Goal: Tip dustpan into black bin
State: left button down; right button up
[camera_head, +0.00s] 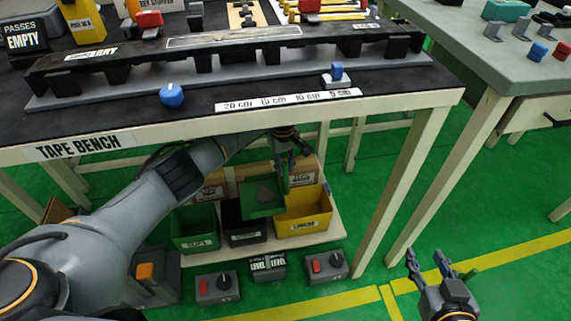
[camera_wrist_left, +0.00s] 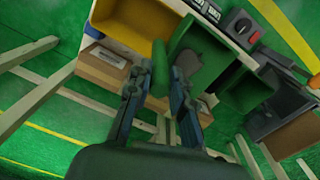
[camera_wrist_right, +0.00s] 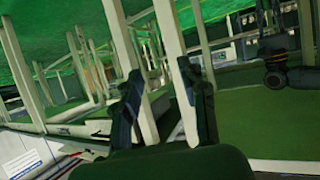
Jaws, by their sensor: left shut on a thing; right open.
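The green dustpan (camera_head: 262,208) hangs under the tape bench, over the black bin (camera_head: 246,234). A small grey heap (camera_head: 265,193) shows on its pan. My left gripper (camera_head: 291,152) is shut on the dustpan's handle; the handle (camera_wrist_left: 160,65) and pan (camera_wrist_left: 203,48) also show in the left wrist view. The pan hides part of the black bin, which stands between the green bin (camera_head: 195,232) and the yellow bin (camera_head: 304,220). I cannot tell the pan's exact tilt. My right gripper (camera_head: 432,268) is open and empty, over the floor at the lower right.
The tape bench (camera_head: 300,113) overhangs the bins, with a leg (camera_head: 405,190) to their right. Cardboard boxes (camera_head: 303,175) stand behind the bins. Small grey switch boxes (camera_head: 217,288) stand in front. A grey table (camera_head: 480,50) is at right. Green floor is free between.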

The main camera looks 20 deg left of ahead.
pick_arm(q)
jog(key=shift+a+r+p, duration=0.1)
jog(key=shift+a+p, duration=0.05)
jog(key=shift+p, duration=0.15)
jog(key=shift+s+a+r+p, duration=0.1)
jog(key=shift+s+p, duration=0.05)
jog(key=shift+p, duration=0.15)
jog(key=shift+s+a+r+p, duration=0.1)
jog(key=shift+a+p, duration=0.15)
jog(key=shift+p, duration=0.25)
pick_arm(e)
jog(key=shift+s+d+f+g+h+p, duration=0.75)
jog(key=shift+s+d+f+g, duration=0.6)
jog(key=shift+s+g, duration=1.55)
jog(key=shift+s+d+f+g+h+p, duration=0.45)
jog(key=shift+s+d+f+g+p, duration=0.9)
jog(key=shift+s, duration=2.7)
jog(key=shift+w+a+f+g+p, duration=0.6)
jog(key=shift+f+p, duration=0.75)
jog(key=shift+f, duration=5.75)
pick_arm(q)
jog(key=s+a+r+t+h+b, duration=0.1)
jog(key=s+a+t+h+b, duration=0.2)
jog(key=s+a+h, duration=0.3)
jog(key=shift+s+a+r+t+h, duration=0.15)
jog(key=shift+s+a+t+h, duration=0.4)
jog(key=shift+a, duration=1.95)
pick_arm(e)
notch_tip(320, 180, up, 10)
jog(key=shift+s+d+r, duration=0.25)
